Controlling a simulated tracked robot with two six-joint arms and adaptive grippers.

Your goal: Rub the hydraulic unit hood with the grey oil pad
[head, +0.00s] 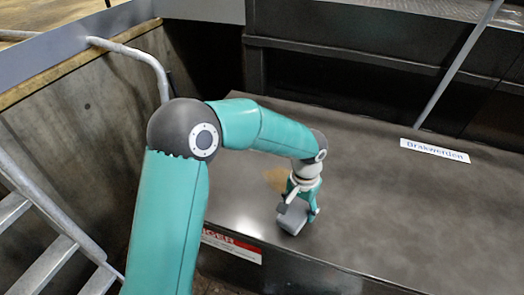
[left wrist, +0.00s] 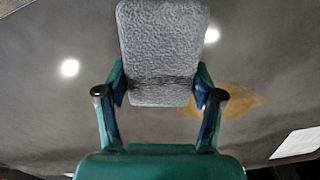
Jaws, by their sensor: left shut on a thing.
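The grey oil pad (head: 293,217) is held in my left gripper (head: 300,200), low over the hood near its front edge. In the left wrist view the pad (left wrist: 162,45) is a textured grey block between the two fingers of the left gripper (left wrist: 160,88). The hydraulic unit hood (head: 400,215) is a broad dark grey metal surface. In the left wrist view the stain (left wrist: 235,103) shows beside the right finger. I cannot tell whether the pad touches the hood. My right gripper is not in view.
A white label reading "Brakwerden" (head: 434,150) lies on the hood at the right. A red and white warning label (head: 232,246) is on its front side. A metal ladder (head: 45,235) and rail stand at the left. A slanted pole (head: 460,62) rises behind.

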